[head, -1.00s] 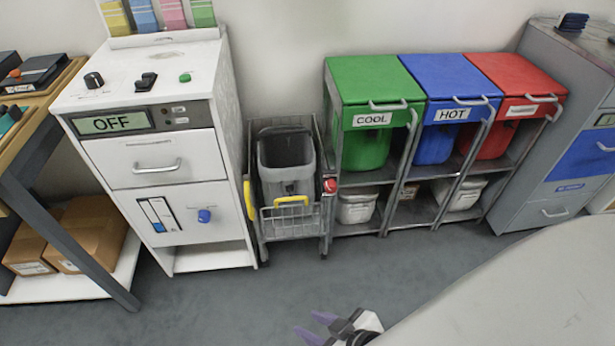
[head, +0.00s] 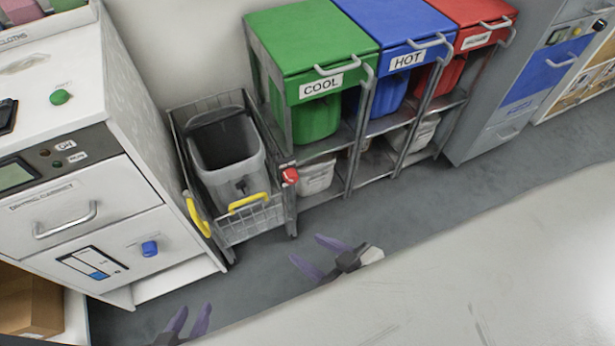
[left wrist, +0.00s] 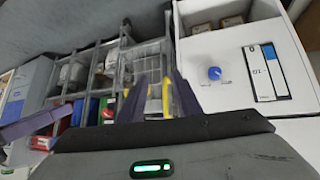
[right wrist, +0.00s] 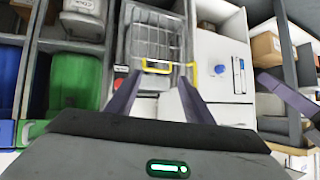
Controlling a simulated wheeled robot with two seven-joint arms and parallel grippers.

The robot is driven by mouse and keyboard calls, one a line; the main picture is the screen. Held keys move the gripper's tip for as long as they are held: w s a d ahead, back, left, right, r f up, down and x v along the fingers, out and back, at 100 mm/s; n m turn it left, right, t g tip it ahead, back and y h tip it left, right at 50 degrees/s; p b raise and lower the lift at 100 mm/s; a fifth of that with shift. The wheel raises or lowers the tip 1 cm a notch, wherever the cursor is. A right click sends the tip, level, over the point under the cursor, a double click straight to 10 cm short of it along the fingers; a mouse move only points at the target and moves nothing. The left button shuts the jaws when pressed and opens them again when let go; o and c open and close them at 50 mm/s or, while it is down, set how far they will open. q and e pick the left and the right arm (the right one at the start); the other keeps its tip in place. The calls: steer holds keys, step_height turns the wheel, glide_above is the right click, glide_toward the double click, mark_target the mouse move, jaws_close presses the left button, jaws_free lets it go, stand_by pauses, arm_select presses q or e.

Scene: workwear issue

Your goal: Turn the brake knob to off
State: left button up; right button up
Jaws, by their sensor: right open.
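A wire cart (head: 230,170) with a grey bin inside and yellow handles stands on the floor left of the bin rack. A red knob (head: 290,175) sits at its right front corner; it also shows in the right wrist view (right wrist: 121,69). No label on it can be read, and its setting cannot be told. My right gripper (head: 318,254) is open and empty, in front of the cart and apart from the knob. My left gripper (head: 194,312) is open and empty, lower left in the head view, in front of the white cabinet.
A white cabinet (head: 110,225) with a blue knob (head: 149,248) and a green button (head: 61,97) stands left of the cart. Right of the cart is a rack with green, blue and red bins. A pale surface (head: 430,270) fills the lower right.

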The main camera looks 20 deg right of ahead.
steer(key=w+a+f+t+y+b, duration=0.1)
steer(key=w+a+t+b, duration=0.15)
steer(key=w+b, duration=0.35)
steer(key=m+t+h+b, duration=0.3)
steer(key=t+h+b, duration=0.2)
steer(key=b, duration=0.5)
glide_toward(293, 180)
arm_select(q)
steer(key=w+d+f+m+g+h, duration=0.1)
steer(key=d+f, duration=0.3)
steer(key=f, duration=0.7)
steer(key=shift+w+f+b, duration=0.15)
steer(key=shift+f+b, duration=0.05)
steer(key=shift+b, duration=0.25)
arm_select(e)
steer(key=w, duration=0.9)
steer(key=shift+w+a, duration=0.1)
